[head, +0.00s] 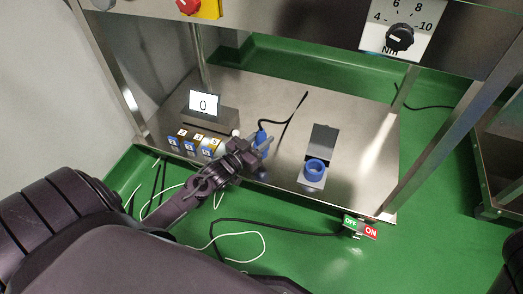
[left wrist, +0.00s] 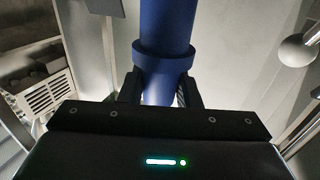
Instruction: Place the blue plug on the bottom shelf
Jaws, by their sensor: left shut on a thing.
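The blue plug (head: 262,138), with a black cable running up from it, is at my left gripper (head: 259,147), above the metal bottom shelf (head: 255,100). In the left wrist view the blue plug (left wrist: 165,60) stands between the two dark fingers of my left gripper (left wrist: 162,92), which is shut on it. I cannot tell whether the plug touches the shelf. A blue round socket (head: 316,170) with a raised grey lid sits on the shelf to the right of the gripper. My right gripper is not in view.
A display reading 0 (head: 205,103) and a row of small labelled blocks (head: 198,144) stand on the shelf at left. A metal post (head: 425,140) rises at right. An OFF/ON switch (head: 361,228) is at the front edge. White and black cables lie on the green floor.

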